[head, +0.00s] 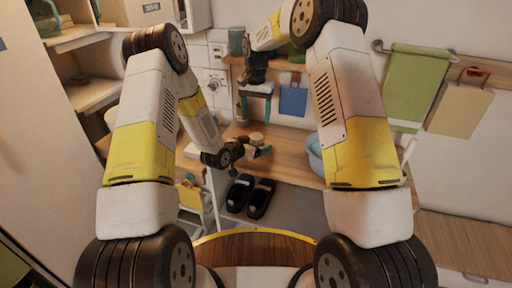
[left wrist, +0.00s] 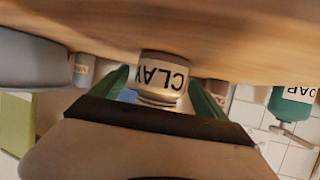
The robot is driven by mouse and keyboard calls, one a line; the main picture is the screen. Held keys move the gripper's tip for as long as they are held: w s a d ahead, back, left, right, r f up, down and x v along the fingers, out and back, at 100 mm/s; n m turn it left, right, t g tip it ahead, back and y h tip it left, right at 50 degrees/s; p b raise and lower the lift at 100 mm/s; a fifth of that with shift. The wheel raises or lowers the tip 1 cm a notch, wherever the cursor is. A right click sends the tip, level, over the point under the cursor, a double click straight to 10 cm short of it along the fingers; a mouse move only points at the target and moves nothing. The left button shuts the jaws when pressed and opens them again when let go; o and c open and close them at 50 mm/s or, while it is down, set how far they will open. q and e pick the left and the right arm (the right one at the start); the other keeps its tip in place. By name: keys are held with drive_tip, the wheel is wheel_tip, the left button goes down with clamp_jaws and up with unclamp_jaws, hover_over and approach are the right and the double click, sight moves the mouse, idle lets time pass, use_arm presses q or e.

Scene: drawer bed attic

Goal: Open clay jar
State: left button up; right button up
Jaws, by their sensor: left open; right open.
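The clay jar (head: 257,138) is a small pale jar on the wooden counter in the head view. In the left wrist view it appears upside down, with the label "CLAY" (left wrist: 160,75) facing me and a metallic-looking rim at its top end. My left gripper (head: 253,147) is open at the jar, with its green fingers on either side of it in the left wrist view (left wrist: 162,88). I cannot tell whether they touch it. My right gripper (head: 256,101) is open and empty, pointing down above and behind the jar, in front of the wall.
A blue basin (head: 315,158) stands on the counter to the right. A teal soap bottle (left wrist: 293,104) and a smaller labelled container (left wrist: 84,70) flank the jar in the left wrist view. Black slippers (head: 249,196) lie below the counter. A shelf (head: 90,94) is at left.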

sight(256, 136)
use_arm(q)
clamp_jaws()
use_arm(e)
drive_tip(key=m, duration=0.4)
drive_tip(key=shift+m, duration=0.3)
drive_tip(key=m, duration=0.6)
drive_tip(key=shift+m, duration=0.4)
drive_tip(key=m, duration=1)
drive_tip(key=shift+m, duration=0.4)
drive_tip(key=shift+f, duration=4)
drive_tip(key=shift+c, duration=0.5)
